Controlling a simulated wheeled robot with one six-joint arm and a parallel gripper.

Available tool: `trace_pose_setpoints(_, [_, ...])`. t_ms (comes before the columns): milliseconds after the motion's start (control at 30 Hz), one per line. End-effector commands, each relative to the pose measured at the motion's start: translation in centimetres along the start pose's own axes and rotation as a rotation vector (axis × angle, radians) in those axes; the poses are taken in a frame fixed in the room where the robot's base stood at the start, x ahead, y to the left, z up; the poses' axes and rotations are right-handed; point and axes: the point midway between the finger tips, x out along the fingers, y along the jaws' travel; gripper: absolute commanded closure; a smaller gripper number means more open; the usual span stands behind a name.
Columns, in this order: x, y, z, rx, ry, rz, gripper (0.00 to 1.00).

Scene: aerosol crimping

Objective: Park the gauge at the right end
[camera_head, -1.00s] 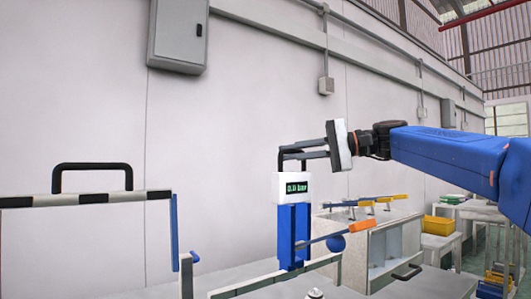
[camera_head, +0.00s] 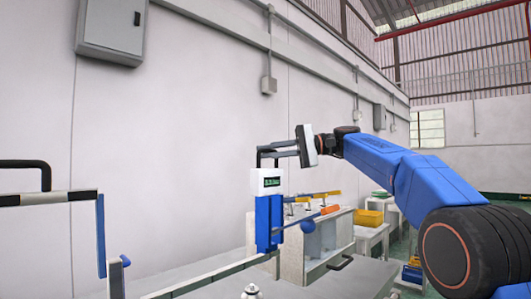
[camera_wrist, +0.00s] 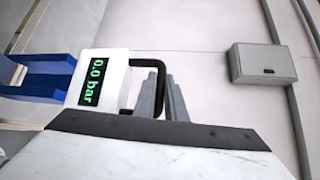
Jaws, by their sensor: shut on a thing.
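The gauge (camera_head: 267,181) is a white box with a green-lit display, standing on a blue body (camera_head: 263,222) at the right part of a pale rail (camera_head: 210,277). My gripper (camera_head: 277,149) is shut on the black handle on top of the gauge. In the wrist view the gauge (camera_wrist: 104,83) reads 0.0 bar, and the gripper fingers (camera_wrist: 163,85) are at its black handle (camera_wrist: 150,62). The rail's end is partly hidden behind the blue body.
A guard frame with a black handle (camera_head: 28,165) and striped bar stands at the left. A small metal fitting (camera_head: 251,291) is at the bottom edge. Benches with a yellow bin (camera_head: 369,217) stand behind to the right. A grey wall cabinet (camera_head: 112,28) hangs above.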

Motion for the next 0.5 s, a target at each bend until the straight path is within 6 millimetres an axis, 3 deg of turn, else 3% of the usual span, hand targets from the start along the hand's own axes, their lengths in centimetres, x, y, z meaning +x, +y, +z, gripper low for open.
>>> trace_pose_setpoints(100, [-0.25, 0.06, -0.36, 0.001, 0.008, -0.003, 1.0])
trace_pose_setpoints(133, [-0.26, 0.05, -0.37, 0.001, 0.009, -0.003, 0.87])
trace_pose_setpoints(200, [-0.25, 0.05, -0.35, 0.001, 0.008, -0.003, 0.71])
trace_pose_setpoints(500, [-0.2, -0.01, -0.21, 0.0, 0.006, -0.002, 0.71])
